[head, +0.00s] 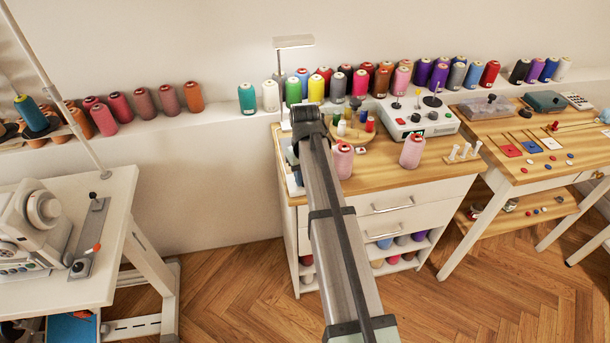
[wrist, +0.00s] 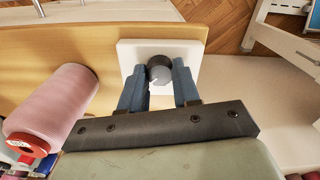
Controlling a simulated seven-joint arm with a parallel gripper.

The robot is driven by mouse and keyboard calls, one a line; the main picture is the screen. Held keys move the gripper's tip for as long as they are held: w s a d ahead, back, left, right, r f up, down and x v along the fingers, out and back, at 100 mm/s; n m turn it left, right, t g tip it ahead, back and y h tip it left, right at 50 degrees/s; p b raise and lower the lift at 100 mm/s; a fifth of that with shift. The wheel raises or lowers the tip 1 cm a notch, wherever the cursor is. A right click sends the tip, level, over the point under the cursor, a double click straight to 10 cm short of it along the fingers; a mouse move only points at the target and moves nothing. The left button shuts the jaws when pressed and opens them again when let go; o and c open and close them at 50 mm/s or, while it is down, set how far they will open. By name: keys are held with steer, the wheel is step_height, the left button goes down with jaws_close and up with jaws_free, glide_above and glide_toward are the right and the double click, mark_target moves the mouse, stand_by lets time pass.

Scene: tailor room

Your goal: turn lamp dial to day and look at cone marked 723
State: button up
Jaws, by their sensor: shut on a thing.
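A white lamp (head: 293,42) stands at the left end of the wooden-topped cabinet, its flat head raised on a thin post. In the wrist view, a dark round dial with a grey face (wrist: 160,72) sits on a white square base (wrist: 127,48). My gripper (wrist: 159,76) is shut on this dial, one blue finger on each side. The dial's marks cannot be read. In the head view my arm hides the fingertips and dial. Two pink cones (head: 343,162) (head: 412,150) stand on the cabinet top; one cone (wrist: 62,100) lies left of my gripper in the wrist view. No number is legible.
A white control box (head: 418,117) and a round wooden thread stand (head: 352,133) are behind the pink cones. A spool rack (head: 464,152) stands at right. Many thread cones line the wall ledge (head: 225,112). A sewing machine (head: 35,215) is at left.

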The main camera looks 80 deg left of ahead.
steer(key=shift+m, duration=1)
steer(key=o, duration=1.1)
steer(key=shift+c, duration=0.2)
step_height(320, 180, up, 14)
steer(key=shift+f, duration=0.15)
